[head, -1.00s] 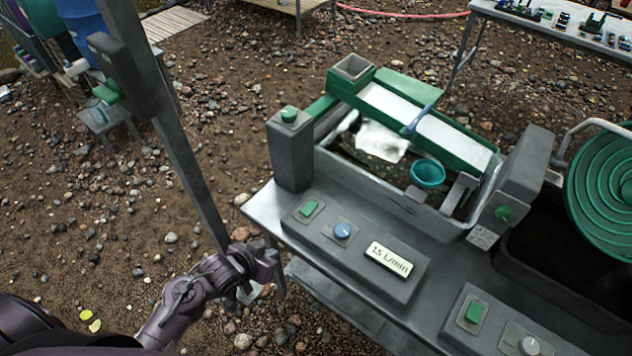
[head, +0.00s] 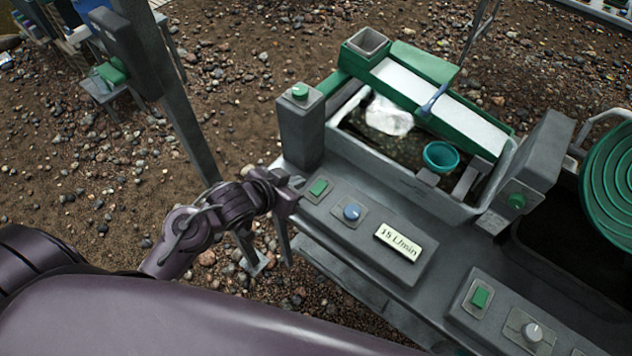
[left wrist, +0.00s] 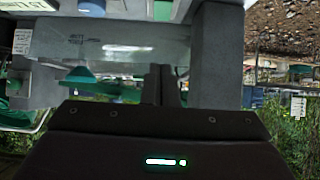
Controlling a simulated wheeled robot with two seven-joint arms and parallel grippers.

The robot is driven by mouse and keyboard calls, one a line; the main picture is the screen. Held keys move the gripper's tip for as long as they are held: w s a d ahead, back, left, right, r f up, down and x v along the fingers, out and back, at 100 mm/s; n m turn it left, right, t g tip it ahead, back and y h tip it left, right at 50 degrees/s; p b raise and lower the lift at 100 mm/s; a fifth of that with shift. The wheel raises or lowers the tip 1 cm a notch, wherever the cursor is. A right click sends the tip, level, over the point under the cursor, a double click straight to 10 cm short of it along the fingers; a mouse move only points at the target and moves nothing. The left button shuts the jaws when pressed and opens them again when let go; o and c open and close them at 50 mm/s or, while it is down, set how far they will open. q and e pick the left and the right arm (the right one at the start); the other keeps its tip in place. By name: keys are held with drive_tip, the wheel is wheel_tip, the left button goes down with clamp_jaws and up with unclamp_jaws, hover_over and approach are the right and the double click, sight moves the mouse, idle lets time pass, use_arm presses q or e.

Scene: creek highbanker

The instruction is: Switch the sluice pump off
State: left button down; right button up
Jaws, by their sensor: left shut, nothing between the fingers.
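A control panel on the grey bench holds a green rocker switch (head: 318,187), a blue knob (head: 352,212) and a display (head: 398,241) that appears to read 15 L/min. My left gripper (head: 297,183) is shut and empty, just left of the green switch at the panel's left end. I cannot tell whether it touches the switch. In the left wrist view, which looks upside down, the shut fingers (left wrist: 161,84) point toward the panel; the green switch (left wrist: 162,10) and blue knob (left wrist: 92,8) show at the top edge. My right gripper is out of view.
A grey post with a green button (head: 300,91) rises behind the panel. The sluice tub (head: 400,177) stands beyond, with a teal cup (head: 441,156). A second green switch (head: 480,297) and grey knob (head: 532,332) are at lower right. Stony ground lies left.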

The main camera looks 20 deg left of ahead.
use_arm(q)
hover_over(324, 181)
drive_tip(key=s+a, duration=0.1)
drive_tip(key=s, duration=0.2)
wheel_tip(324, 181, down, 5)
drive_tip(key=shift+a+f, duration=0.1)
drive_tip(key=shift+f, duration=0.1)
wheel_tip(324, 181, down, 2)
drive_tip(key=shift+f+p, duration=0.25)
drive_tip(key=shift+p, duration=0.1)
drive_tip(key=shift+f, duration=0.6)
drive_tip(key=shift+w+r+g+p, duration=0.2)
drive_tip(key=shift+g+p, duration=0.1)
drive_tip(key=shift+p, duration=0.6)
drive_tip(key=shift+s+f+b, duration=0.1)
drive_tip(key=shift+f+b, duration=0.25)
drive_tip(key=shift+b, duration=0.05)
